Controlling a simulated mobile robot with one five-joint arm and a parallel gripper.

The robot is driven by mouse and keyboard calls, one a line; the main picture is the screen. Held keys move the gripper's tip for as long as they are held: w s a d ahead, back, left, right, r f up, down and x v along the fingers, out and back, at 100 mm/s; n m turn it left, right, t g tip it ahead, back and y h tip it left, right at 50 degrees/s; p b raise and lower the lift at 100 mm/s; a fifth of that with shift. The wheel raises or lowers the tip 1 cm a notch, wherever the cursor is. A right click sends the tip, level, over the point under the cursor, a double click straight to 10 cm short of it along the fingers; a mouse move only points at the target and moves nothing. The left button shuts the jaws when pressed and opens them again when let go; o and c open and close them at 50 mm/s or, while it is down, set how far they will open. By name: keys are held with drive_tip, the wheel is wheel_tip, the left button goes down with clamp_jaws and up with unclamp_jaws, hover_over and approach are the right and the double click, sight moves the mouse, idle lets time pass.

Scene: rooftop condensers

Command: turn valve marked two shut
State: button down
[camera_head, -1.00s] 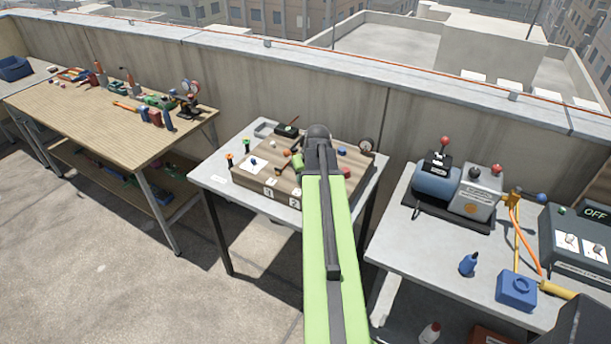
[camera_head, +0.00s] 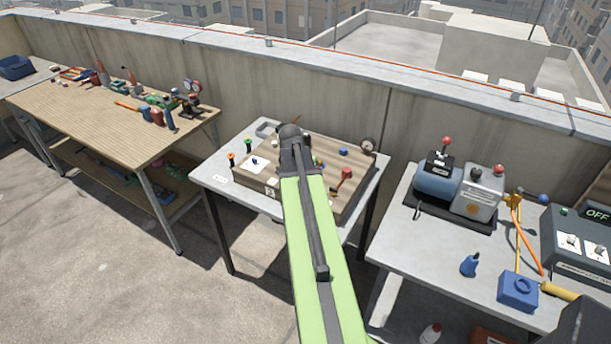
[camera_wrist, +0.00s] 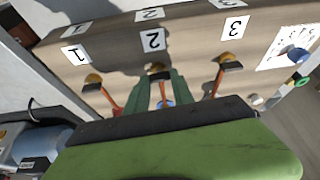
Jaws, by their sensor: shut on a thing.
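In the wrist view, three valves with brass caps and orange levers stand in a row on a wooden panel. Valve two (camera_wrist: 157,69) is in the middle, below the card marked 2 (camera_wrist: 152,41). My gripper (camera_wrist: 160,85) is shut on valve two's lever, with its green fingers on either side. The fingers hide most of that lever, so I cannot tell its exact angle. Valve one (camera_wrist: 94,79) is to the left and valve three (camera_wrist: 229,59) to the right, both clear of the fingers. In the head view, my arm hides the valve in my grip.
The wooden board (camera_head: 330,152) stands on a small grey table (camera_head: 229,185). A red-handled part (camera_head: 343,177) stands on it, right of my arm. A blue and grey machine (camera_head: 455,190) stands on the right table. A tool bench (camera_head: 105,125) is at left.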

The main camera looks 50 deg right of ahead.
drive_tip(key=shift+a+m, duration=0.1)
drive_tip(key=shift+m, duration=0.5)
drive_tip(key=c, duration=1.1)
unclamp_jaws()
drive_tip(key=p+v, duration=1)
drive_tip(key=v, duration=0.1)
drive_tip(key=p+v, duration=0.6)
drive_tip(key=shift+w+r, duration=0.2)
drive_tip(key=shift+w, duration=0.05)
